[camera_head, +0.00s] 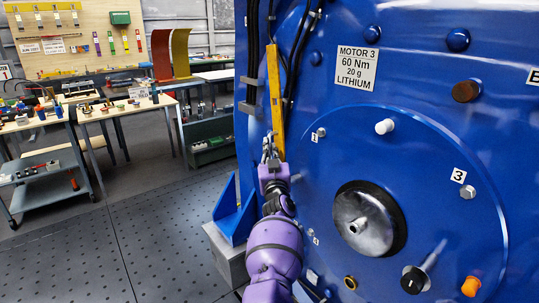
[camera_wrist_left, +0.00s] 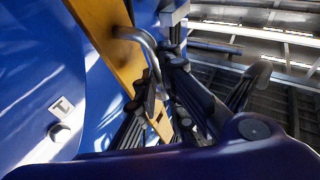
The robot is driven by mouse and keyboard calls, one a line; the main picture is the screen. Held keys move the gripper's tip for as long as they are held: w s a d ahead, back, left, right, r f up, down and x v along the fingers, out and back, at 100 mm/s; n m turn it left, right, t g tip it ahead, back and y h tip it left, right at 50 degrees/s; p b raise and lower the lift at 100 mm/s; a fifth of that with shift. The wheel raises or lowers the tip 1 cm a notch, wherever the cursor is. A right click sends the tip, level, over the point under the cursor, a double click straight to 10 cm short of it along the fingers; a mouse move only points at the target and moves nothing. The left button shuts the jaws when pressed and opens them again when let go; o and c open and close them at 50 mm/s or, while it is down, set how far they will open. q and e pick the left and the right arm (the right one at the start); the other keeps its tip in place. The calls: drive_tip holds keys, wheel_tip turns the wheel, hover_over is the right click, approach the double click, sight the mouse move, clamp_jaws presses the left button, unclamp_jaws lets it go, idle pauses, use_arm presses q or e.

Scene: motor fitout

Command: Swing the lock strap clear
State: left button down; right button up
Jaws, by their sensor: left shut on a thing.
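The lock strap (camera_head: 275,95) is a long yellow bar standing nearly upright along the left side of the blue motor housing (camera_head: 410,85). In the left wrist view the yellow strap (camera_wrist_left: 104,32) runs diagonally, with a bent silver handle (camera_wrist_left: 142,42) on it. My left gripper (camera_head: 270,147) is at the lower part of the strap. Its dark fingers (camera_wrist_left: 160,85) are shut on the handle, and they partly hide it. My right gripper is in neither view.
Black cables (camera_head: 292,60) run beside the strap. A blue bracket (camera_head: 234,212) stands left of my left arm. The round motor cover (camera_head: 440,180) has a metal hub, bolts and knobs. Workbenches (camera_head: 135,105) stand at the back left, with open floor before them.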

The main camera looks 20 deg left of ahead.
use_arm(q)
drive_tip(key=shift+w+a+r+g, duration=0.1)
drive_tip(key=shift+w+a+g, duration=0.1)
drive_tip(key=shift+a+g, duration=0.1)
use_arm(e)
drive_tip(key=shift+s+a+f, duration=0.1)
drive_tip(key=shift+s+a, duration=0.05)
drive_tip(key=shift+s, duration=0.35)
use_arm(q)
drive_tip(key=c, duration=2.2)
unclamp_jaws()
drive_tip(key=shift+o, duration=0.4)
drive_tip(key=shift+w+a+f, duration=0.1)
drive_tip(key=shift+f, duration=0.1)
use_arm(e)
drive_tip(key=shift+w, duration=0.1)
use_arm(q)
drive_tip(key=v, duration=0.7)
drive_tip(key=shift+s, duration=0.25)
